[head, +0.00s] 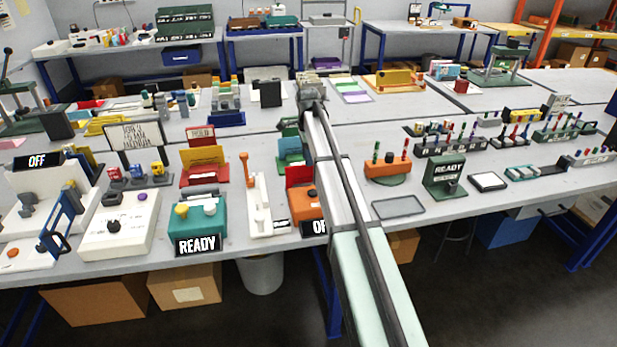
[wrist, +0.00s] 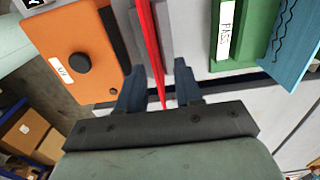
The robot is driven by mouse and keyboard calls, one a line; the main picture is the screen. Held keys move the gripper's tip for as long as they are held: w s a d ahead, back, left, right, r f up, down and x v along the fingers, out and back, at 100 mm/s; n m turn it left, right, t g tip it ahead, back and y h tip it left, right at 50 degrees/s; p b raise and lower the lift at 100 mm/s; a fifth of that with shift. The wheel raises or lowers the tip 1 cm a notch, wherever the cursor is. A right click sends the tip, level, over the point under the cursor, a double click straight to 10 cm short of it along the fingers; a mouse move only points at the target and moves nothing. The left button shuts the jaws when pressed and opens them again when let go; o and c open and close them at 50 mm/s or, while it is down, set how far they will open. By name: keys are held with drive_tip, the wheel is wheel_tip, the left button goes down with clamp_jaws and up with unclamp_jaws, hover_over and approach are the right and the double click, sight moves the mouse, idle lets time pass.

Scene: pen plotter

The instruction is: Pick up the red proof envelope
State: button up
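The red proof envelope (wrist: 150,45) shows nearly edge-on in the wrist view, as a thin red strip standing in a grey holder (wrist: 182,30). In the head view, a red panel (head: 298,175) behind the orange box appears to be the same envelope, partly hidden by my arm. My gripper (wrist: 158,80) has its two dark blue fingers apart, one on each side of the red strip. Gaps show between the strip and both fingers, with no clear contact. In the head view my fingertips cannot be made out.
An orange box with a black knob (wrist: 80,60) stands close left of my fingers. A green holder marked PASS (wrist: 235,35) with a blue card (wrist: 292,45) is to the right. A red holder with a yellow card (head: 204,165) stands farther left on the crowded bench.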

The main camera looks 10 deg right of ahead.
sight(309, 172)
drive_tip(key=shift+s+f, duration=0.2)
drive_tip(key=shift+f, duration=1.45)
drive_tip(key=shift+s+f, duration=0.2)
drive_tip(key=shift+f, duration=1.4)
clamp_jaws()
